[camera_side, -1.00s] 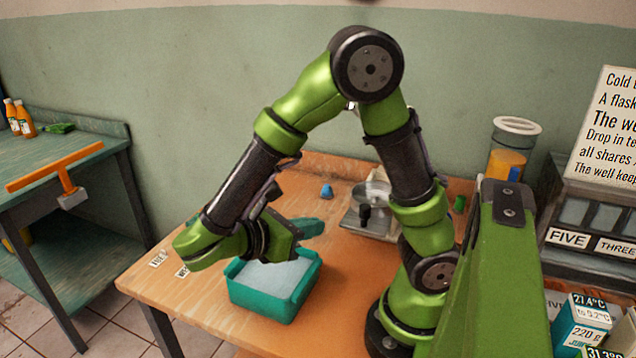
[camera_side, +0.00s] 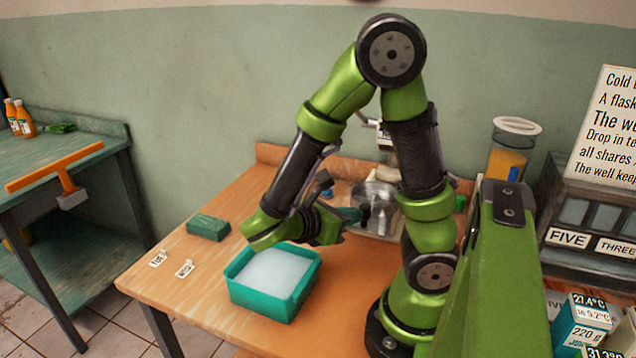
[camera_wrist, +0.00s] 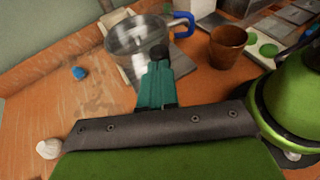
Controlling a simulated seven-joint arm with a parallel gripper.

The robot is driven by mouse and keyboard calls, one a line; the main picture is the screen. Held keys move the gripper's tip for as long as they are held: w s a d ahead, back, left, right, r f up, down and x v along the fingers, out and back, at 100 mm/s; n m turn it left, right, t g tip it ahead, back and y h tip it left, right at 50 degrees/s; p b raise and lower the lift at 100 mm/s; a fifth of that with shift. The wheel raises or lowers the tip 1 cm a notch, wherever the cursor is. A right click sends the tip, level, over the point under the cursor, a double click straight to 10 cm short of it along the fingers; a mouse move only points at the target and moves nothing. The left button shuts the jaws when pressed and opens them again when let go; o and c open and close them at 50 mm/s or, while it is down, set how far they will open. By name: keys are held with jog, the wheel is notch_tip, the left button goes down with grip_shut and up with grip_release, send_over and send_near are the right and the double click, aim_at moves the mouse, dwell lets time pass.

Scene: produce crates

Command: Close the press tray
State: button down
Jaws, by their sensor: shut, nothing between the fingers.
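A metal device with a clear round vessel (camera_side: 375,192) stands on the wooden table beyond the teal bin; I take it to be the press. The round vessel (camera_wrist: 138,36) also shows in the wrist view, on a pale base, with a black knob (camera_wrist: 158,52) in front of it. I cannot pick out the tray or tell how far it is open. My gripper (camera_side: 355,214) is shut and empty, with its teal fingers close to the device. In the wrist view the fingertips (camera_wrist: 156,68) overlap the knob; I cannot tell whether they touch it.
A teal bin (camera_side: 262,304) with pale contents stands below my wrist. A green block (camera_side: 208,228) and two small label cards (camera_side: 185,269) lie to its left. In the wrist view, a brown cup (camera_wrist: 228,46) stands right of the vessel and a blue lump (camera_wrist: 79,73) left.

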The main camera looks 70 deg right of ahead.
aim_at(364, 200)
jog(key=d, duration=1.2)
jog(key=shift+d, duration=0.3)
jog(key=f+v, duration=0.1)
jog(key=v, duration=1.3)
jog(key=a+f+m+t+y, duration=0.1)
jog(key=a+f+m+y, duration=0.1)
jog(key=s+a+f+m+t+y, duration=0.1)
jog(key=a+f+m+y, duration=0.1)
jog(key=f+m+y, duration=0.1)
jog(key=shift+a+y, duration=0.25)
jog(key=shift+y, duration=0.05)
jog(key=a+m+t+y, duration=0.2)
jog(key=a+m+y, duration=0.1)
jog(key=a+m+t+y, duration=0.1)
jog(key=a+m, duration=0.1)
jog(key=shift+w+r+y, duration=0.25)
jog(key=shift+y, duration=0.05)
jog(key=w+a+r+m+t+y, duration=0.2)
jog(key=a+r+m+t+y, duration=0.2)
jog(key=r+m+t, duration=0.2)
notch_tip(364, 200, up, 4)
jog(key=t, duration=0.2)
jog(key=shift+a+m+t, duration=0.2)
jog(key=shift+m+t, duration=0.1)
